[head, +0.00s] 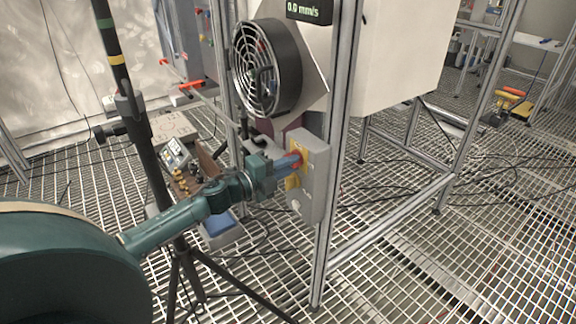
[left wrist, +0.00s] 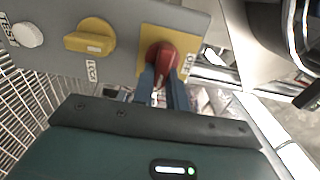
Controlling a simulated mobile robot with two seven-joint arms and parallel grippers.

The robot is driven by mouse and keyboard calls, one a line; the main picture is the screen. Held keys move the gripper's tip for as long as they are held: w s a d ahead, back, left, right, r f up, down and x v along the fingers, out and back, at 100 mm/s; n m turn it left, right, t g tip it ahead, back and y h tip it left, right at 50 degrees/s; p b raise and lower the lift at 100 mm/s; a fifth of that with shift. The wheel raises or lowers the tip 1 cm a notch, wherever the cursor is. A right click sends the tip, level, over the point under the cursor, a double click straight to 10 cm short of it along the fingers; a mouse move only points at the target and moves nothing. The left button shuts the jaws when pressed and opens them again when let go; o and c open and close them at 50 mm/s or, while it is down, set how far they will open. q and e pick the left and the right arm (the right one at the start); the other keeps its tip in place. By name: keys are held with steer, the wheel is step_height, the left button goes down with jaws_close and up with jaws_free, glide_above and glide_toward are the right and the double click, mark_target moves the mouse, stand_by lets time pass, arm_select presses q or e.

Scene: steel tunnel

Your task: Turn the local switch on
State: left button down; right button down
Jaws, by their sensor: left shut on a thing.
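A grey switch box (head: 314,180) is mounted on an upright of the metal frame. The left wrist view shows its face with a red rotary switch (left wrist: 162,54) on a yellow plate (left wrist: 188,42), a yellow knob (left wrist: 92,38) and a white round button (left wrist: 27,35) marked TEST. My right gripper is in neither view.
A caged fan (head: 267,68) sits just above the box, with a display (head: 310,10) reading 0.0 mm/s. A black tripod stand (head: 150,170) stands close to my left arm. Cables cross the grated floor (head: 450,250), open at the right.

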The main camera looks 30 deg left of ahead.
arm_select(q)
steer(key=c, duration=1.4)
jaws_free()
steer(key=shift+s, duration=0.1)
steer(key=v, duration=1.3)
steer(key=shift+p, duration=0.3)
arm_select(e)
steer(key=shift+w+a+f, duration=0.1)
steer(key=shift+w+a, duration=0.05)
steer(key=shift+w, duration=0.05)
